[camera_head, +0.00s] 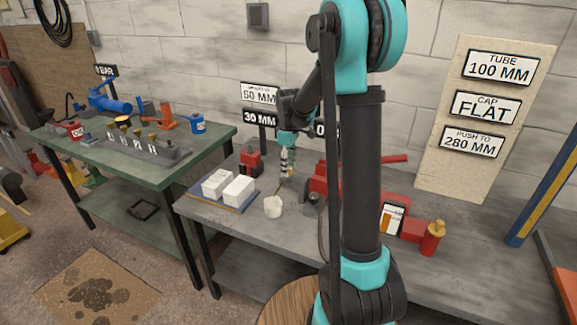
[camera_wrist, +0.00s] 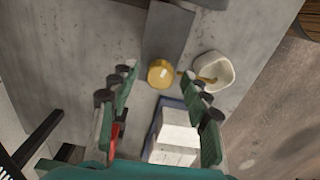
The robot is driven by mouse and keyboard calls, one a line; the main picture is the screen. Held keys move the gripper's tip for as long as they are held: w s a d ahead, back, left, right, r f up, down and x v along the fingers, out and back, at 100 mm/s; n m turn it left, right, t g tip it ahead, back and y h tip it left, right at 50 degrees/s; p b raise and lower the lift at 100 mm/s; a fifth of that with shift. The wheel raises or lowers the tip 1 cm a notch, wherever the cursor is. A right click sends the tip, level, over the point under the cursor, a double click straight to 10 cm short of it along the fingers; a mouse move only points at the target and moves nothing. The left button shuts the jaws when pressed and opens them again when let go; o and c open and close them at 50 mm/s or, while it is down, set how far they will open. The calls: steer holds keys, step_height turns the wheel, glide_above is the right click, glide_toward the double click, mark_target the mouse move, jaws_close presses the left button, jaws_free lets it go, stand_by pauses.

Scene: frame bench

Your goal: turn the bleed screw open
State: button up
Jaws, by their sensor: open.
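A round brass-yellow head with a pale mark (camera_wrist: 161,73), which looks like the bleed screw, sits at the end of a dark grey block (camera_wrist: 168,30) in the wrist view. My gripper (camera_wrist: 160,79) is open, its two green fingers to the left and right of the brass head. No contact is visible. How far the fingertips are above it, and how far it is turned, I cannot tell. In the head view my gripper (camera_head: 287,173) points down over the grey bench (camera_head: 235,222); the brass head is not clear there.
A white cup (camera_wrist: 213,72) with a brass piece inside stands close right of the brass head. White blocks (camera_wrist: 174,138) lie on a blue tray (camera_head: 203,204). Red equipment (camera_head: 251,162) stands behind. A green bench (camera_head: 200,150) with tools is at left.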

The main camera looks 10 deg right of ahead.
step_height(320, 180, up, 12)
stand_by(0.5)
steer(key=s+d+f+m+t, duration=0.2)
steer(key=s+f+m, duration=0.3)
steer(key=s, duration=0.8)
steer(key=s+d+f+m+t, duration=0.2)
steer(key=s+f+m, duration=0.4)
steer(key=s+f, duration=0.5)
steer(key=s, duration=0.3)
steer(key=shift+d+m, duration=0.3)
steer(key=shift+d, duration=0.1)
